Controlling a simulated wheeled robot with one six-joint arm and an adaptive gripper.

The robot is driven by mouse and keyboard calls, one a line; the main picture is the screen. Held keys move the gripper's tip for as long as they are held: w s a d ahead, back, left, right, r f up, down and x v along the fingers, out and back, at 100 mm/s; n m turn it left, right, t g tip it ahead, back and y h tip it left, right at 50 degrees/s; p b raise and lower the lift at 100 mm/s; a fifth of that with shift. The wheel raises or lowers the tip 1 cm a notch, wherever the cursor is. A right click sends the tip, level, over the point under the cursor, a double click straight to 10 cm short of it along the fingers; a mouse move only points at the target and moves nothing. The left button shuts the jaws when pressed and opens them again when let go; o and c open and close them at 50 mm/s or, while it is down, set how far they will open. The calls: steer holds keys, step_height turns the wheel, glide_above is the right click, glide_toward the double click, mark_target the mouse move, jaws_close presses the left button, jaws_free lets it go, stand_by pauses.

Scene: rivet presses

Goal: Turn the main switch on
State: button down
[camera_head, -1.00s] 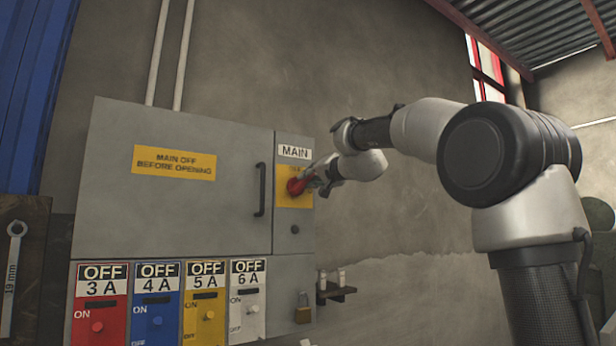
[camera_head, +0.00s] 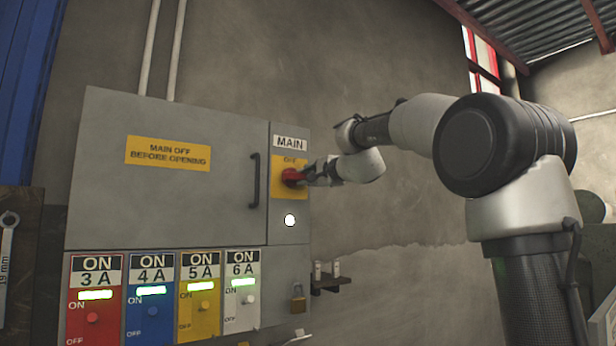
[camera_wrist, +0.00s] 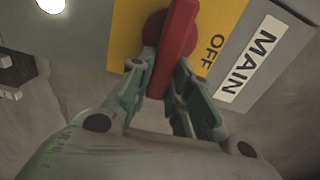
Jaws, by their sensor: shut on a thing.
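The main switch (camera_head: 292,177) is a red rotary handle on a yellow plate under a "MAIN" label on the right of the grey cabinet. In the wrist view the red handle (camera_wrist: 176,45) stands between my two green fingers. My gripper (camera_wrist: 172,85) is shut on the handle. In the head view my gripper (camera_head: 311,176) reaches the switch from the right and hides part of it. The word "OFF" shows on the plate beside the handle. A round lamp (camera_head: 290,220) below the switch glows white; it also shows in the wrist view (camera_wrist: 51,4).
The cabinet door (camera_head: 180,205) has a black handle (camera_head: 255,181). Below are several panels reading "ON" with green lit bars, such as the red 3A panel (camera_head: 93,322). Bare wall lies right.

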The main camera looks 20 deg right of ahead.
steer(key=shift+f+m, duration=0.15)
steer(key=shift+m, duration=0.15)
steer(key=c, duration=1.3)
jaws_free()
steer(key=v, duration=1.2)
